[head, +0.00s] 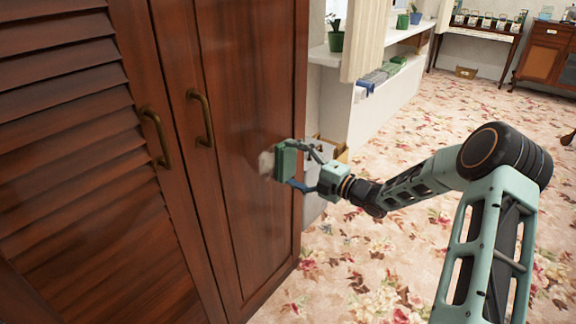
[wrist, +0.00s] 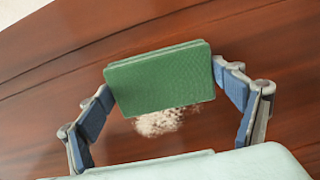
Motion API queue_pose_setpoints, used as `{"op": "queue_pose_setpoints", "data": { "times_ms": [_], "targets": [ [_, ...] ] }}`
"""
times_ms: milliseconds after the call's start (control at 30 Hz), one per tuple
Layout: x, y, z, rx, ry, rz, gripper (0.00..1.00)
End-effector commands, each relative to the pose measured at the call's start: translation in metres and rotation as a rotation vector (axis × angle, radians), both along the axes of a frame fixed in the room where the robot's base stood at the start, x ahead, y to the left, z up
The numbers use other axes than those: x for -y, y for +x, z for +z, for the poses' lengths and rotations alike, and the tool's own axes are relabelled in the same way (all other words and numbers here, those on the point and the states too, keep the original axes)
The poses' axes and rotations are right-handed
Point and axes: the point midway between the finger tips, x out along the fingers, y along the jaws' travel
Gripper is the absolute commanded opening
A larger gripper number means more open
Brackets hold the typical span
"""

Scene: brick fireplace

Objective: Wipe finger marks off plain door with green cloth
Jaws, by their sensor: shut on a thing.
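The plain door (head: 252,98) is a smooth dark-wood cabinet door with a brass handle, to the right of a louvred door. A pale patch of finger marks (head: 266,163) shows on it, just left of the cloth; it also shows in the wrist view (wrist: 160,122), partly hidden behind the cloth. The green cloth (head: 286,163) looks like a folded block; it fills the middle of the wrist view (wrist: 160,80). My gripper (head: 297,164) is shut on the cloth, one finger on each side, in front of the plain door. I cannot tell whether the cloth touches the door.
The louvred door (head: 75,150) with its own brass handle stands at the left. A white shelf unit (head: 375,100) with plants and small items is behind the cabinet's right edge. The flowered carpet (head: 400,260) is open to the right.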

Motion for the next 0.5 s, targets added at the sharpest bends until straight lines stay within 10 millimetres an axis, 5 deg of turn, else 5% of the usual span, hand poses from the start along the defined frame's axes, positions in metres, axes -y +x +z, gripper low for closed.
{"op": "queue_pose_setpoints", "data": {
  "times_ms": [500],
  "targets": [
    [-0.022,-0.026,0.0,0.0,0.002,0.005,0.67]
  ]
}}
